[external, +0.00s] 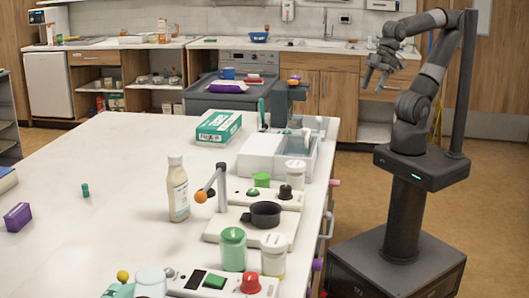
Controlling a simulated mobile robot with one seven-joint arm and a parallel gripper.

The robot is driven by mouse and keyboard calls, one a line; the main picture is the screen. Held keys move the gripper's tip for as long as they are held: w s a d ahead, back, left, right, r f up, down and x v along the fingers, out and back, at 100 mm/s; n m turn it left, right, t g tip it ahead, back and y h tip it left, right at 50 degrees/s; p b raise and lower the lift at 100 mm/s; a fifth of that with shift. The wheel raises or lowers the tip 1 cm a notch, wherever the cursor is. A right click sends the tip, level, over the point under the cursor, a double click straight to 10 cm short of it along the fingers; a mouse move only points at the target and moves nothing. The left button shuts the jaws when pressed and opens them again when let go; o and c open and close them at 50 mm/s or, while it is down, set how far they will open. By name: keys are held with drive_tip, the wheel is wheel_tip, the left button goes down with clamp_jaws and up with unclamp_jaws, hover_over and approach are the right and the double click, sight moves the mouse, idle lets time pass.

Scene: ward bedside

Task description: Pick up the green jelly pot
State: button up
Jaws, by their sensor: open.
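Several green items stand on the white counter (128,160), and I cannot tell for sure which is the green jelly pot. A tiny dark green pot-like piece (85,190) stands alone at the left. A larger light green jar (233,250) with a green lid stands at the front, and a small green round item (262,180) sits farther back near the sink. My gripper (373,79) is open and empty. It is raised at the upper right, beyond the counter's right edge and well away from all of these.
A cream bottle (179,190), a dark pan (265,214), a jar with a white lid (273,254) and an orange-tipped lever (207,192) crowd the counter's right side. A green-and-white box (218,126) lies behind. A purple box (17,217) is at left. The counter's middle left is mostly clear.

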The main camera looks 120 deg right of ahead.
drive_tip(key=o, duration=0.5)
drive_tip(key=shift+o, duration=0.2)
